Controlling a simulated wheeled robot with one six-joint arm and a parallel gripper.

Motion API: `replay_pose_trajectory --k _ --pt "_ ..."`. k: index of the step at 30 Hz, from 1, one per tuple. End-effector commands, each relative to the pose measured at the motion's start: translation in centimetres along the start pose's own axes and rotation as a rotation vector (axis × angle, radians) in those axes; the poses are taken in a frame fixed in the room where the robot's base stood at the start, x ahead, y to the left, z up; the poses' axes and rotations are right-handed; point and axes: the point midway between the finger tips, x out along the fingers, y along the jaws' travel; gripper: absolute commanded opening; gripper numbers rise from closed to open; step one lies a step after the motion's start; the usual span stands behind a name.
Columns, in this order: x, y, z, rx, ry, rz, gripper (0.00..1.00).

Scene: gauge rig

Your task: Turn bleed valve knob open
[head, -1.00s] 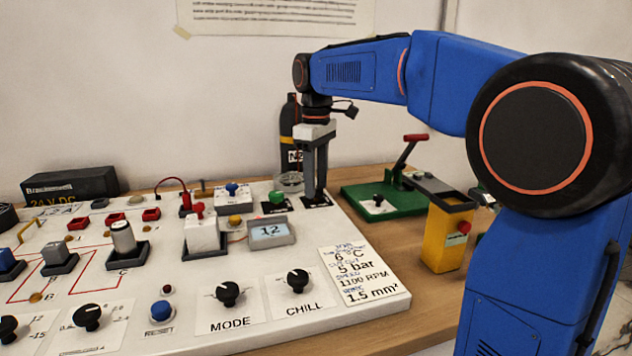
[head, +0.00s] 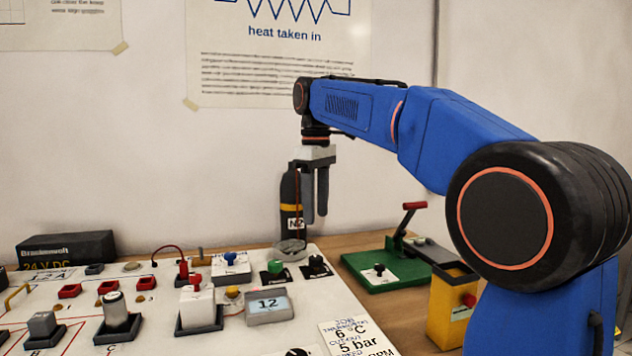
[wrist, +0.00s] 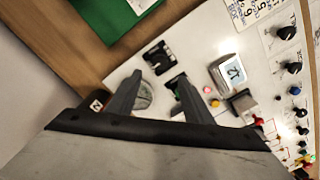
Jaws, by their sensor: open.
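A black knob (head: 316,264) on a dark plate stands at the back right corner of the white panel. A green knob (head: 274,266) on a similar plate is just left of it. Their labels are too small to read, so I cannot tell which is the bleed valve. My gripper (head: 315,220) points down, open and empty, above the black knob and apart from it. In the wrist view the black knob (wrist: 158,57) lies just beyond the fingertips, and the green knob (wrist: 175,86) is partly hidden by a finger.
A round clear gauge (head: 290,247) and a black N2 bottle (head: 291,205) stand behind the knobs. A display (head: 269,308) reads 12. A blue-handled valve (head: 230,262) is to the left. A green lever base (head: 385,272) and a yellow box (head: 451,305) stand right of the panel.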

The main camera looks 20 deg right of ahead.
Motion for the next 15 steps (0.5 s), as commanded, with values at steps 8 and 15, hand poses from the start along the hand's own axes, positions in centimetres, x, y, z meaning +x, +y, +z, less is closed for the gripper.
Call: replay_pose_trajectory --k 8,15 --pt "-4.7 0.1 -0.1 0.000 0.000 0.000 0.47" --pt "-6.4 0.0 0.0 0.000 0.000 0.000 0.47"
